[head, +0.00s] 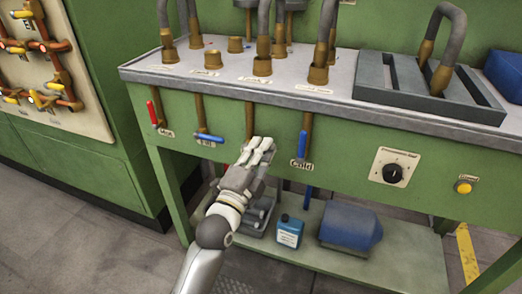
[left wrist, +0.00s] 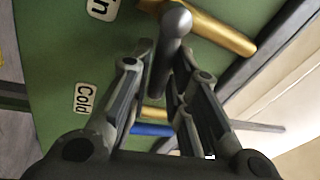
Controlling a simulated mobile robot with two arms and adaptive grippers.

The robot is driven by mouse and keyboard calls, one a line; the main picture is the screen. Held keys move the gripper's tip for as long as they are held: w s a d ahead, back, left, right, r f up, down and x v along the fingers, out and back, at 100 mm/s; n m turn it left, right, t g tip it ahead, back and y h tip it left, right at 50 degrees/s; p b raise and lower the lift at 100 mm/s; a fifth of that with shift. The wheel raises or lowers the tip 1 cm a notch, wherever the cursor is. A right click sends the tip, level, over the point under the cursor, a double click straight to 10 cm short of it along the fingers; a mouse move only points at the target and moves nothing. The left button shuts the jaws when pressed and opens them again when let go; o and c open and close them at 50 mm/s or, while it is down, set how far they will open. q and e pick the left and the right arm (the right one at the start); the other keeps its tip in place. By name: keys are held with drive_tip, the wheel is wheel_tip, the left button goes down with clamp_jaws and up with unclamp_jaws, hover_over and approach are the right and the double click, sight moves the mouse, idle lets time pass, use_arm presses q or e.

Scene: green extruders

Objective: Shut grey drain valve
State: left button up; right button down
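The grey drain valve shows in the left wrist view as a grey lever with a rounded end (left wrist: 174,22), next to a brass pipe (left wrist: 222,32). A label ending in "n" (left wrist: 103,8) is beside it. My left gripper (left wrist: 163,60) has its fingers on both sides of the grey lever. The fingers are apart, but I cannot tell whether they press on it. In the head view my left gripper (head: 261,148) is at the green front panel, below a brass pipe (head: 250,118), and hides the grey lever. My right gripper is not in view.
A blue lever (head: 208,137) and a red lever (head: 152,113) are left of my gripper. A blue lever (head: 302,147) labelled "Cold" (head: 301,165) is to its right. The grey worktop (head: 205,75) is above. A blue bottle (head: 289,231) stands on the lower shelf (head: 400,262).

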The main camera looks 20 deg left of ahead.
use_arm(q)
clamp_jaws()
drive_tip(key=m+p, duration=0.1)
drive_tip(key=m, duration=0.1)
drive_tip(key=f+m+h+p, duration=0.1)
drive_tip(key=shift+f+m+g+p, duration=0.1)
drive_tip(key=shift+m+g+p, duration=0.2)
drive_tip(key=shift+m+p, duration=0.1)
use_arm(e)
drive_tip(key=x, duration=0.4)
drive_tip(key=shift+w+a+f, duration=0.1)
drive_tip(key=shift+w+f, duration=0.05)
use_arm(q)
drive_tip(key=o, duration=0.6)
unclamp_jaws()
drive_tip(key=shift+c, duration=0.2)
drive_tip(key=v, duration=1.2)
